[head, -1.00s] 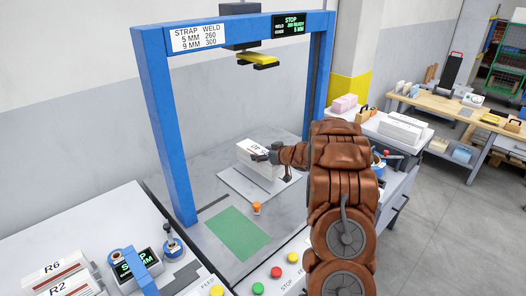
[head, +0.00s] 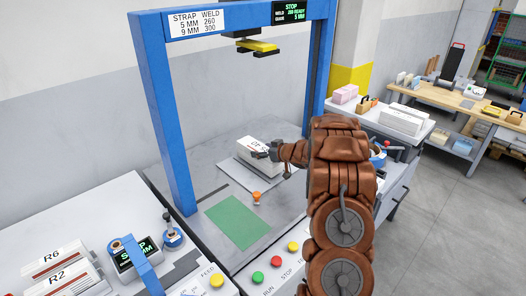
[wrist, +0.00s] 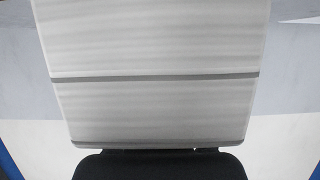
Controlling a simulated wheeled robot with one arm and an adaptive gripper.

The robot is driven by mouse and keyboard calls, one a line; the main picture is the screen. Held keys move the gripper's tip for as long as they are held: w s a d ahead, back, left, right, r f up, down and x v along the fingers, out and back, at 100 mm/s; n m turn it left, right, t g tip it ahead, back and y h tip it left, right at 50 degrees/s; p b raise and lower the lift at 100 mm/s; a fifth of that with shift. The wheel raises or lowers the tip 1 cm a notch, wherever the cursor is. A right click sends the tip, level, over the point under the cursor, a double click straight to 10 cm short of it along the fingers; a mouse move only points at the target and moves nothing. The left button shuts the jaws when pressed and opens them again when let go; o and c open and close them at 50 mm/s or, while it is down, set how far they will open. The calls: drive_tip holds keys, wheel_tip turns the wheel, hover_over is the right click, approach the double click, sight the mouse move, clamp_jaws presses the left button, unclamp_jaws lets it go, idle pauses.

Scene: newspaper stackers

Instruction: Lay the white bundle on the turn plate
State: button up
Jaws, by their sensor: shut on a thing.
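In the wrist view the white bundle (wrist: 150,50) fills the upper middle, crossed by two grey bands. A dark gripper part (wrist: 160,165) lies below it. My arm hides the area to the right of the plate.
The blue frame (head: 163,115) stands around the plate, with a yellow-and-black head (head: 257,46) above. An orange knob (head: 256,197) and a green mat (head: 238,221) lie in front. Buttons (head: 276,261) line the front edge. Bundles R6 and R2 (head: 65,270) sit lower left.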

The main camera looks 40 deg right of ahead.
drive_tip(key=shift+f, duration=0.45)
idle(0.5)
drive_tip(key=o, duration=1.9)
drive_tip(key=shift+f, duration=0.1)
drive_tip(key=v, duration=1.2)
